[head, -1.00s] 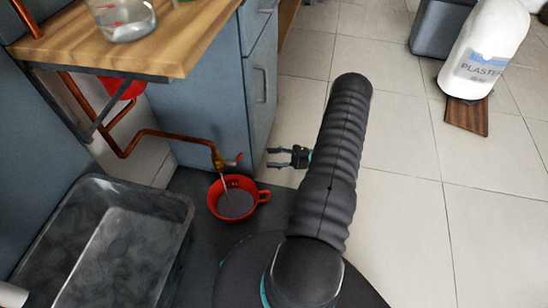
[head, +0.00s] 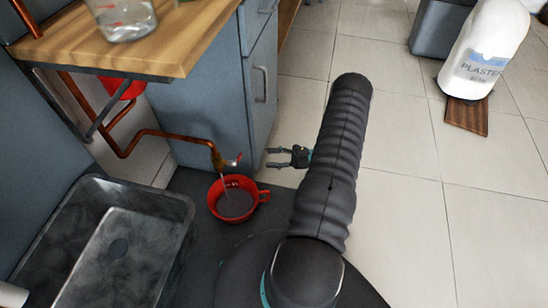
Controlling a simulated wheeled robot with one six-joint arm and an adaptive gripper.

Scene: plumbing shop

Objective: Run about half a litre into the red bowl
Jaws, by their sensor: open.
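The red bowl (head: 256,196) has a handle on its right and stands on the dark surface under the tap. It holds greyish liquid; the exact level is too small to read. A brass tap (head: 219,160) with a red handle (head: 234,160) ends the copper pipe above the bowl. A thin stream runs from its spout into the bowl. My gripper (head: 273,158) is open and empty, to the right of the tap handle and apart from it, with its fingers pointing left.
A dark grey basin (head: 178,205) lies left of the bowl. A wooden worktop (head: 180,45) with a clear container (head: 124,18) overhangs the upper left. A blue-grey cabinet (head: 215,110) stands behind the tap. A white plaster jug (head: 487,45) stands at upper right. Tiled floor at right is clear.

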